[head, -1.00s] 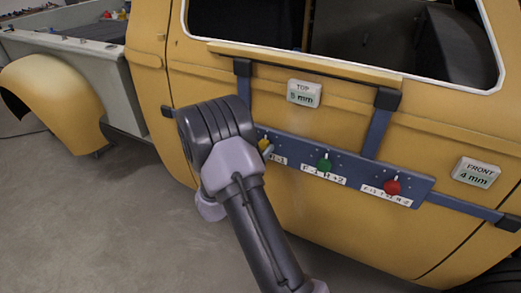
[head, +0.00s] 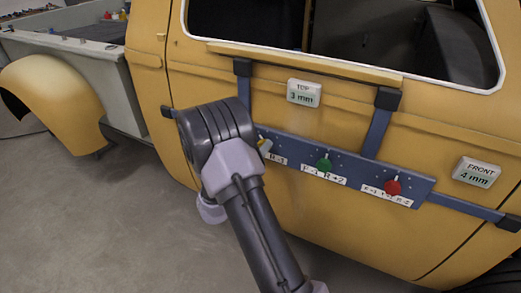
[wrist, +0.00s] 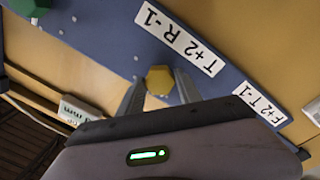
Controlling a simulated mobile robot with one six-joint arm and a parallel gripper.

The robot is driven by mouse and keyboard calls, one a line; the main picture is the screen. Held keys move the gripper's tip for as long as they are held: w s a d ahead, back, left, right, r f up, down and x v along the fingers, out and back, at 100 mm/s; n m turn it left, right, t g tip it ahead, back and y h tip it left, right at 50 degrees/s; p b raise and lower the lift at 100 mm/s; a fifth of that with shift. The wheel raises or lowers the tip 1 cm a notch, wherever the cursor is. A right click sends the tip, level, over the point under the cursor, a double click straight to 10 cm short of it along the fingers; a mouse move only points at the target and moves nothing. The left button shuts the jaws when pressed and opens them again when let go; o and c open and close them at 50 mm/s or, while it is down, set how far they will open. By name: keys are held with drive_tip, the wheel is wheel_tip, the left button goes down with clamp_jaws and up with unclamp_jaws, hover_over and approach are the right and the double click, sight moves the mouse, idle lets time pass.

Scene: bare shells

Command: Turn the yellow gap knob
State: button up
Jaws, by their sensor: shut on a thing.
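The yellow knob (wrist: 159,80) sits on the blue bar (wrist: 240,85) between my gripper's two fingers in the wrist view. My gripper (wrist: 160,86) is shut on it. In the head view, part of the yellow knob (head: 265,145) shows just right of my wrist, which hides my fingers. The white label beside the knob reads "T+2 R-1" in the wrist view. The TOP display (head: 304,93) reads what looks like 3 mm, and the FRONT display (head: 476,172) reads 4 mm.
A green knob (head: 324,164) and a red knob (head: 392,187) are further right on the same bar, each above a white label. The bar is mounted on a yellow vehicle door (head: 290,220). Open grey floor (head: 110,220) lies left of my arm.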

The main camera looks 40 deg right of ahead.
drive_tip(key=shift+n, duration=0.6)
drive_tip(key=shift+f, duration=0.1)
drive_tip(key=o, duration=1.4)
drive_tip(key=shift+c, duration=0.2)
drive_tip(key=p+v, duration=0.3)
drive_tip(key=v, duration=1.4)
drive_tip(key=shift+s+a, duration=0.15)
drive_tip(key=shift+a, duration=0.05)
drive_tip(key=shift+f, duration=0.1)
